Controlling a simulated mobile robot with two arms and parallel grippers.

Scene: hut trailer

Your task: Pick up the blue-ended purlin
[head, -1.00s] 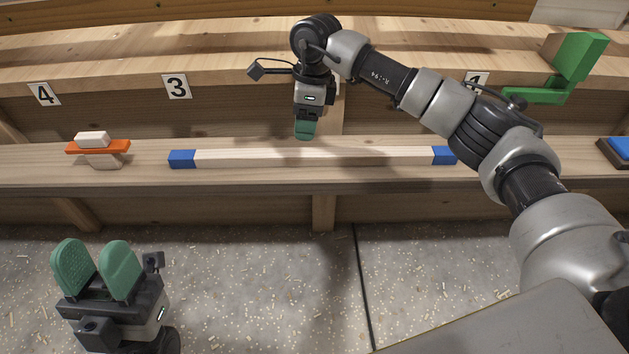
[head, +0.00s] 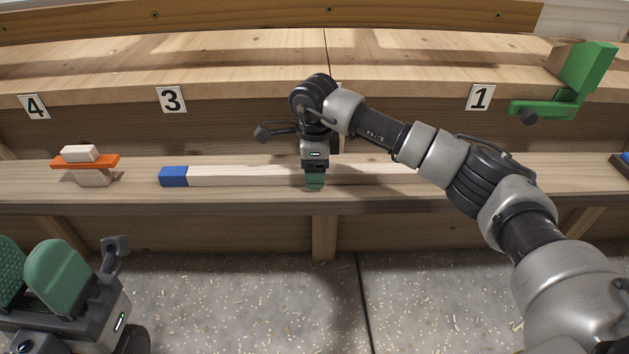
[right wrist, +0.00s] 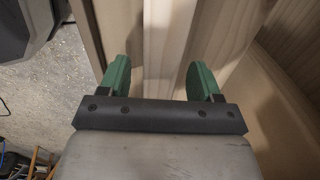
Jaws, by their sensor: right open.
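The blue-ended purlin (head: 245,176) is a long pale bar lying lengthwise on the lower wooden shelf. Its left blue end shows in the head view; its right end is hidden behind my right arm. My right gripper (head: 315,185) points down at the purlin's middle. In the right wrist view my right gripper (right wrist: 158,72) is open, with green fingers on either side of the pale purlin (right wrist: 168,40); I cannot tell whether they touch it. My left gripper (head: 30,268) is open and empty at the lower left, away from the shelf.
An orange-and-wood clamp-like piece (head: 86,162) stands on the shelf left of the purlin. A green bracket (head: 575,85) is at the upper right, near label 1 (head: 480,97). A dark block (head: 622,168) sits at the right edge. The upper ledge (head: 220,70) overhangs behind.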

